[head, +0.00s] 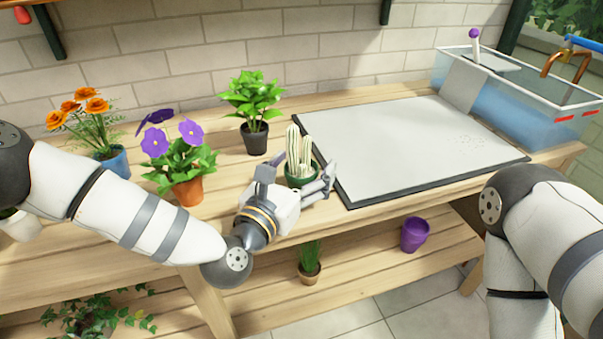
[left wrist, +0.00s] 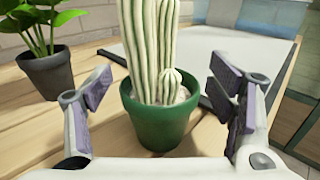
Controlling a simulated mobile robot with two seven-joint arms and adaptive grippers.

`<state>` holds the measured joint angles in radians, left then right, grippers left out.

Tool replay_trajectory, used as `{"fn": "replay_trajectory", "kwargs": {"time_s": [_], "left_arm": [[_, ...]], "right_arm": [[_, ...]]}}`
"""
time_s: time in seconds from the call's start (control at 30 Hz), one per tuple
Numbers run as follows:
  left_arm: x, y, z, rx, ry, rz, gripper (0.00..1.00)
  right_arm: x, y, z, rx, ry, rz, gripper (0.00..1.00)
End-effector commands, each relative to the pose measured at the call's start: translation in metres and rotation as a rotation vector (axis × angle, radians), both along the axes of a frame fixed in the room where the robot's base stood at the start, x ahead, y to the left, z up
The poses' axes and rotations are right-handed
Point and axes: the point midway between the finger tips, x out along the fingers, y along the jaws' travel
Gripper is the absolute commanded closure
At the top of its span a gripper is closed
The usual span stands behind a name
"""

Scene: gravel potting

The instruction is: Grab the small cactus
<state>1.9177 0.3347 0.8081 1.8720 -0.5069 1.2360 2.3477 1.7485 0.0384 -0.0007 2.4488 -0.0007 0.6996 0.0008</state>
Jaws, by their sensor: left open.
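The small cactus (head: 296,152) is pale green and ribbed, with a short round offshoot. It stands upright in a dark green pot (head: 290,181) on the wooden table, beside the left edge of the grey mat. In the left wrist view the cactus (left wrist: 155,50) and its green pot (left wrist: 160,122) are centred just ahead of the fingers. My left gripper (head: 298,178) is open, with one finger on either side of the pot; in the left wrist view its fingers (left wrist: 165,100) show gaps to the pot. My right gripper is out of view; only my right arm shows.
A leafy plant in a black pot (head: 255,138) stands behind and left of the cactus. Purple flowers in a terracotta pot (head: 188,190) and orange flowers in a blue pot (head: 115,161) stand farther left. The grey mat (head: 400,150) is mostly clear, with a water tank (head: 520,100) beyond it.

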Motion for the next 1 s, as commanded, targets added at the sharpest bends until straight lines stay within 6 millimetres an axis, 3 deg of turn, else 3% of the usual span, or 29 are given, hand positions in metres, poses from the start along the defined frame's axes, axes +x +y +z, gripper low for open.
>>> {"fn": "replay_trajectory", "kwargs": {"time_s": [0.13,0.4,0.77,0.9,1.0], "left_arm": [[0.000,0.000,0.000,0.000,0.001,0.000,0.24],[0.000,0.001,0.000,0.000,0.001,0.000,0.84],[0.000,0.001,0.008,-0.002,-0.001,0.001,0.84],[0.000,0.001,0.032,-0.004,-0.003,0.001,0.84],[-0.021,0.004,0.062,-0.003,-0.008,-0.003,0.84]], "right_arm": [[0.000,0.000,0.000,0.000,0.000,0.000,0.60],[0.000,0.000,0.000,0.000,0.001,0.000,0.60],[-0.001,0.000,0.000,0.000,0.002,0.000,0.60],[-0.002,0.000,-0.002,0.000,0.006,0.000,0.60],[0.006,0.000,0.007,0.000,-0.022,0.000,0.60]]}}
